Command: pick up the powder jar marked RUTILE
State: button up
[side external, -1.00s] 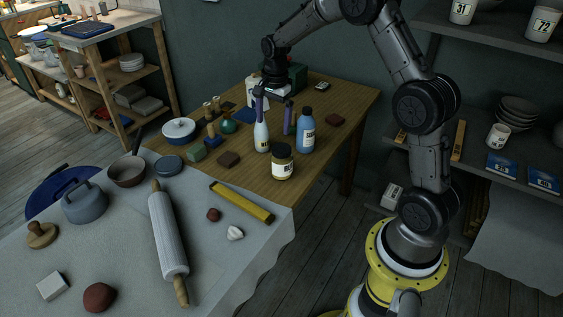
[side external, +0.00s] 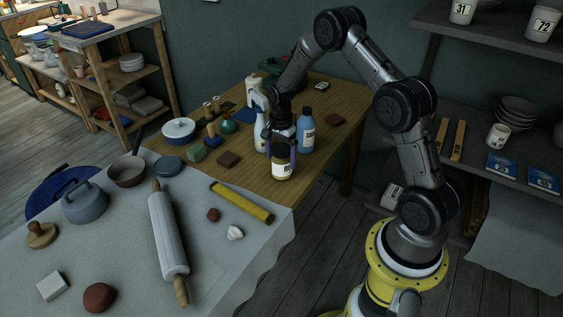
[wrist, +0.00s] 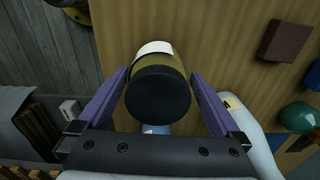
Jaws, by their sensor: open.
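A mustard-brown jar (side external: 282,172) with a black lid and a pale label stands upright near the front right edge of the wooden table (side external: 225,175). Its label is too small to read. My gripper (side external: 281,152) is over the jar, its purple fingers open on either side of the upper part. In the wrist view the jar (wrist: 160,60) lies between the two spread fingers, with a visible gap at both sides.
A blue bottle (side external: 306,133) stands close behind right of the jar. A white bottle (side external: 260,133) stands close on its left, partly hidden by my gripper. A dark brown block (side external: 228,159) lies further left.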

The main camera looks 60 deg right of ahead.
aim_at(281, 165)
jog(key=shift+s+f, duration=0.1)
jog(key=shift+f, duration=1.85)
jog(key=c, duration=1.6)
jog(key=shift+r, duration=0.1)
jog(key=shift+r, duration=0.1)
